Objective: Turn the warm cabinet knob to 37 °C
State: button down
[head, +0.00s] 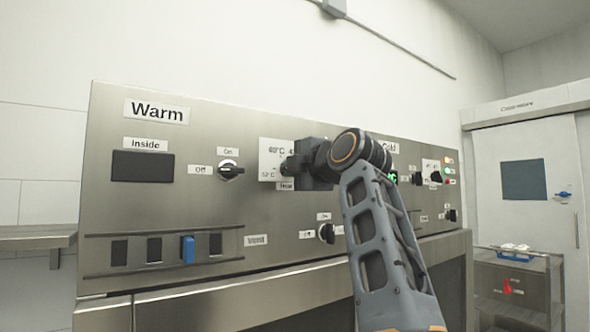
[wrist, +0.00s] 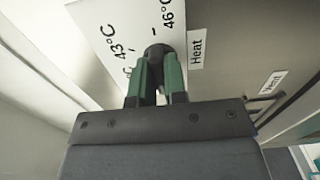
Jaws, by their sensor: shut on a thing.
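The warm cabinet knob (wrist: 157,51) is a round black knob on a white dial plate (wrist: 95,28) in the wrist view. My gripper (wrist: 157,68) is shut on it, with a green finger on each side. The marks 43 °C and 46 °C show beside the knob; another mark is partly hidden. I cannot tell where the knob points. In the head view the dial plate (head: 269,158) is partly covered by my gripper (head: 290,170), above the Heat label (head: 286,186). The 37 °C mark cannot be made out.
The steel panel carries a Warm sign (head: 157,111), a dark Inside display (head: 142,166) and an On/Off switch (head: 230,170) left of the dial. Below are slots with a blue slider (head: 187,249) and another switch (head: 326,233). The Cold section's controls (head: 435,178) lie right.

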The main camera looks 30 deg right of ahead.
dwell(0.4)
jog(key=c, duration=1.2)
grip_release()
jog(key=shift+o, duration=0.2)
jog(key=s+d+b, duration=0.1)
jog(key=s+b, duration=0.2)
jog(key=s, duration=1)
jog(key=shift+s+d, duration=0.25)
jog(key=shift+s, duration=0.1)
